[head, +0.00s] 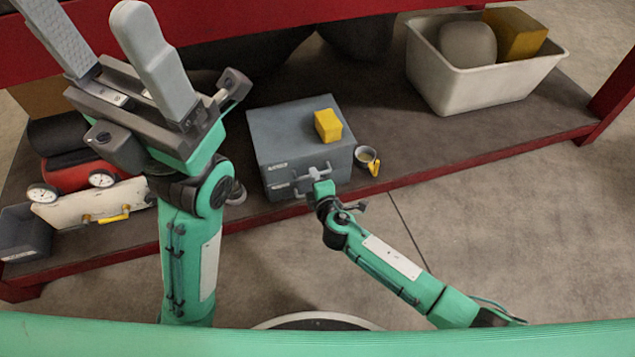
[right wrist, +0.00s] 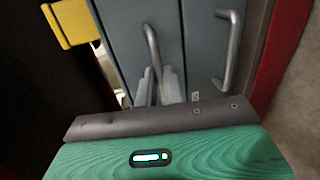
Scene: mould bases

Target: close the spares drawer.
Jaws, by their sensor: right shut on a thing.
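The grey-blue drawer cabinet (head: 290,127) stands on the dark lower shelf in the head view. Its front has two drawers with small labels that I cannot read, so I cannot tell which is the spares drawer. My right gripper (head: 318,174) is at the upper drawer's front, shut on its bar handle (right wrist: 150,45). The lower drawer's handle (right wrist: 231,50) is free in the right wrist view. No clear opening shows at the upper drawer; any small gap is too fine to tell. My left gripper (head: 90,20) is raised at the left, open and empty.
A yellow block (head: 328,125) sits on the cabinet top. A white bin (head: 480,85) is at the back right. A red toy-like machine (head: 75,175) and a cream case (head: 85,207) lie left. The red shelf edge (head: 420,170) runs in front.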

